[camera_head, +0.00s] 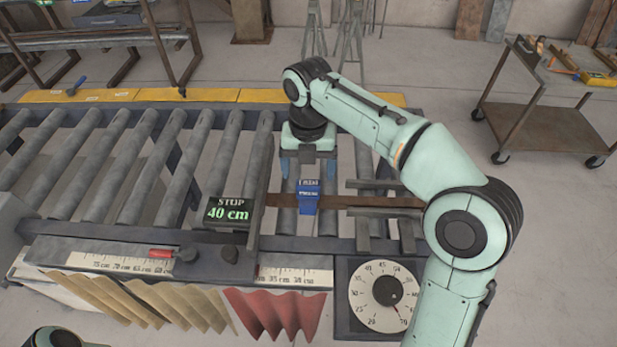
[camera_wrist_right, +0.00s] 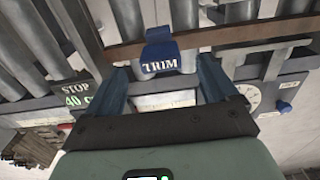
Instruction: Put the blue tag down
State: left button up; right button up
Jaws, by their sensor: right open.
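The blue tag (camera_head: 308,197) is folded over a thin brown bar that lies across the rollers, to the right of the stop display. In the right wrist view the blue tag (camera_wrist_right: 160,52) reads "TRIM" and sits just beyond my fingertips. My right gripper (camera_head: 308,170) is open above the rollers, its blue fingers pointing down, one on each side of the tag's line. In the right wrist view my right gripper (camera_wrist_right: 163,80) has nothing between its fingers. The tag looks apart from both fingers. My left gripper is out of view.
The stop display (camera_head: 228,212) reads 40 cm, beside an upright plate. A round dial (camera_head: 385,295) is at the front right. Grey rollers (camera_head: 140,170) fill the left. A trolley (camera_head: 545,115) stands at the back right.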

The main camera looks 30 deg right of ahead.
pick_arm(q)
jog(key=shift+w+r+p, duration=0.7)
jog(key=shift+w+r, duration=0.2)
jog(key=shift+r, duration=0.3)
pick_arm(e)
notch_tip(320, 180, up, 6)
